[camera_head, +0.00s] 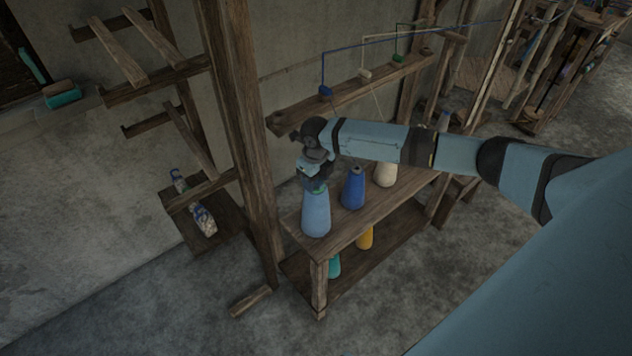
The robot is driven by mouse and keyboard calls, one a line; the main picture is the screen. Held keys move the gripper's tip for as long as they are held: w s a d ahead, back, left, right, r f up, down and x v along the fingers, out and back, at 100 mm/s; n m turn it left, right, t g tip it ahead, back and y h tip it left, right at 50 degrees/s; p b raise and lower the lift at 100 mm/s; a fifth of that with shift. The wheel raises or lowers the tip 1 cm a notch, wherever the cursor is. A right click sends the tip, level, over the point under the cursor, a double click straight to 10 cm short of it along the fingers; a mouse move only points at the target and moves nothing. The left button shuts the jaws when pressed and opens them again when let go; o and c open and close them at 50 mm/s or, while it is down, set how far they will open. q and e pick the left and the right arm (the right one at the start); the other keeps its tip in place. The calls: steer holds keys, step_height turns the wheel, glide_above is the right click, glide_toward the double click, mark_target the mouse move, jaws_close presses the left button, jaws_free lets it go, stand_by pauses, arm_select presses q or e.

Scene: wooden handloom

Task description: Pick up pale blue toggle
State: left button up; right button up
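A pale blue cone (316,214) stands upright at the near left end of the wooden bench top. My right gripper (314,183) points down right at the cone's narrow top and covers it. No separate pale blue toggle can be made out; anything small at the cone's tip is hidden by the gripper. The fingers are too small and dark to show whether they are open or shut. My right arm reaches in from the right, above the bench. My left gripper is not in view.
A dark blue cone (353,190) and a cream cone (385,174) stand farther along the bench top (345,228). A yellow cone (365,238) is on the shelf below. A thick wooden post (243,120) rises close left of the gripper. Small blocks hang by the rail behind.

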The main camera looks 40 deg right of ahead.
jaws_close()
stand_by(1.3)
